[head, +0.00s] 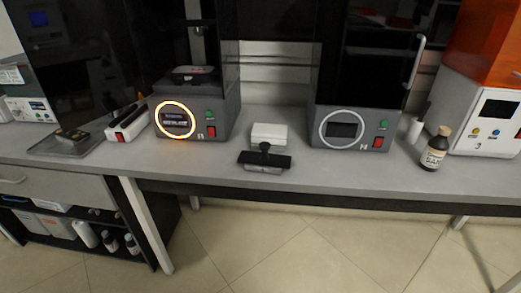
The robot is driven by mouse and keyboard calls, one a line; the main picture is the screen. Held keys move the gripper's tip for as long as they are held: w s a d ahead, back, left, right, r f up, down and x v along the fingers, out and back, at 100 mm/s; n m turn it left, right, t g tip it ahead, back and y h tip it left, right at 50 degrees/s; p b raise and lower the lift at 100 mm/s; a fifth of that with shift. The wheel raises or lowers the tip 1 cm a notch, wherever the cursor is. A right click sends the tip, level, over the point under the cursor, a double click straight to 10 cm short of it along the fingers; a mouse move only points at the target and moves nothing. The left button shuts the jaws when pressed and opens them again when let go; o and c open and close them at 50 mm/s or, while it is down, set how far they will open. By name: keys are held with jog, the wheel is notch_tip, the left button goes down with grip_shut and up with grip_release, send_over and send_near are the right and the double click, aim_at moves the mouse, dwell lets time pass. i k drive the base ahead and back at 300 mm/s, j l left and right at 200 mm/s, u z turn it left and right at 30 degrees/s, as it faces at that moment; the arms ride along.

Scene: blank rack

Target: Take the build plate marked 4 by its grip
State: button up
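A dark flat plate (264,160) with a black knob-like grip standing up at its middle lies on the grey bench, near the front edge, between the two machines. It looks like a build plate, but no number can be read on it. It sits just in front of a white box (269,133), and its grip overlaps the box's lower edge in the picture. Whether the plate touches the box cannot be told. My gripper is not in view.
Left machine (198,115) has a lit ring; right machine (350,130) has an unlit ring. A brown bottle (434,150) stands at the right. A tray (66,142) with a small dark item lies far left. The bench (330,172) right of the plate is clear.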

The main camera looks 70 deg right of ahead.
aim_at(263, 162)
jog(key=k+l+u, duration=0.1)
jog(key=l, duration=0.3)
jog(key=k+l+u, duration=0.1)
jog(key=l, duration=0.3)
jog(key=k+l+u, duration=0.1)
jog(key=l, duration=0.25)
jog(key=k+l+u, duration=0.15)
jog(key=k, duration=0.5)
jog(key=k+l+u, duration=0.2)
jog(key=k, duration=0.5)
